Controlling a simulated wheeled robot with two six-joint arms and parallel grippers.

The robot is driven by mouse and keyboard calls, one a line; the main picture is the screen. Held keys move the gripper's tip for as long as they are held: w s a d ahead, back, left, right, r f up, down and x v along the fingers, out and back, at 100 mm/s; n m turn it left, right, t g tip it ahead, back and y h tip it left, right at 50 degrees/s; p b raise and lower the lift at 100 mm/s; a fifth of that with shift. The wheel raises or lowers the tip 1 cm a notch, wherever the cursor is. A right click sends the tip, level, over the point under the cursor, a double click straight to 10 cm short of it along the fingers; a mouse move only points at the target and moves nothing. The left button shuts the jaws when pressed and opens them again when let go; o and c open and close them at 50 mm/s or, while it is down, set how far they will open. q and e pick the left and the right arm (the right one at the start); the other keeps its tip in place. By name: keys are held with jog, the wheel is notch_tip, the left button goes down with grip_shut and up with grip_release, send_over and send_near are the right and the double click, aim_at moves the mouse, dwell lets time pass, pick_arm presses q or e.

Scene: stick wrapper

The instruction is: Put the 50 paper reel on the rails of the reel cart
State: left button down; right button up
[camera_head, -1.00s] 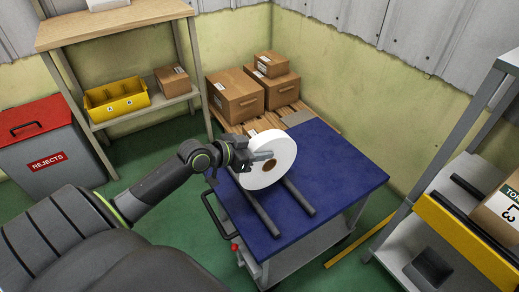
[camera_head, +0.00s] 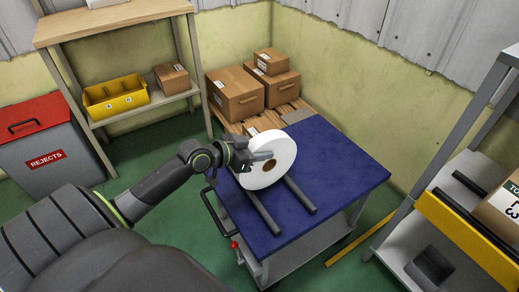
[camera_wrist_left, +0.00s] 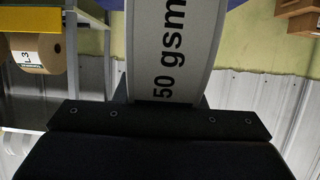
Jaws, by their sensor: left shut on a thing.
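The white paper reel (camera_head: 268,160) stands upright over the rails (camera_head: 298,194) of the blue-topped reel cart (camera_head: 345,180). Its brown core shows in the head view. In the left wrist view the reel (camera_wrist_left: 176,45) carries the print "50 gsm". My left gripper (camera_head: 254,160) is shut on the reel at its left side. I cannot tell whether the reel's underside touches the rails. The rails run out from under it toward the front of the cart. My right gripper does not show.
Cartons (camera_head: 236,92) sit on a pallet behind the cart. A wooden shelf with a yellow bin (camera_head: 115,99) and a red-lidded rejects bin (camera_head: 45,145) stand at left. A rack with a yellow beam (camera_head: 468,245) stands at right. The cart top's right side is clear.

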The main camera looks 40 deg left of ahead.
pick_arm(q)
jog(key=shift+f+b, duration=0.35)
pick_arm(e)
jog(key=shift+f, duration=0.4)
pick_arm(q)
jog(key=c, duration=0.8)
grip_release()
jog(key=shift+c, duration=0.2)
jog(key=shift+f, duration=0.15)
jog(key=shift+s+a+r, duration=0.25)
jog(key=shift+s+r, duration=0.05)
jog(key=shift+s, duration=0.25)
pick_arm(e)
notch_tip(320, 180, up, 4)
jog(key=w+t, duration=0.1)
pick_arm(q)
jog(key=p+v, duration=0.6)
jog(key=v, duration=1)
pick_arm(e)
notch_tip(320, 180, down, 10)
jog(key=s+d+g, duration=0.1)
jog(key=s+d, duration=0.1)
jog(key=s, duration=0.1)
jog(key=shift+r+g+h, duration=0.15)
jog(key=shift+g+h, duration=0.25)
